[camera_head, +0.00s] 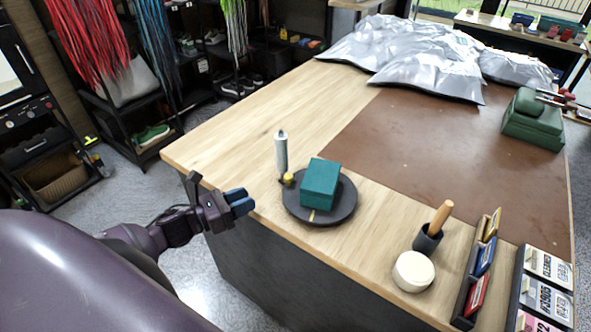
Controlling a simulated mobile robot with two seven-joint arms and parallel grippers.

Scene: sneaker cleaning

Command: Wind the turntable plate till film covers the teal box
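A teal box (320,183) sits on the dark round turntable plate (337,212), which lies near the front left edge of the wooden table. I see no film clearly on the box. A pale upright cylinder (281,152), perhaps the film roll, stands at the back left rim of the plate, with a small yellow piece (288,178) at its foot. A light mark shows on the plate's front. My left gripper (243,202) is left of the plate at the table edge, apart from it. Its blue fingertips look close together, with nothing visible between them. My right gripper is not in view.
A dark cup with a wooden handle (438,219) and a round white-topped tin (413,271) stand at the front right. Beside them are a narrow tray of coloured packs (477,272) and a label rack (545,290). A brown mat (430,150), silver bags (420,55) and a green case (533,120) lie behind.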

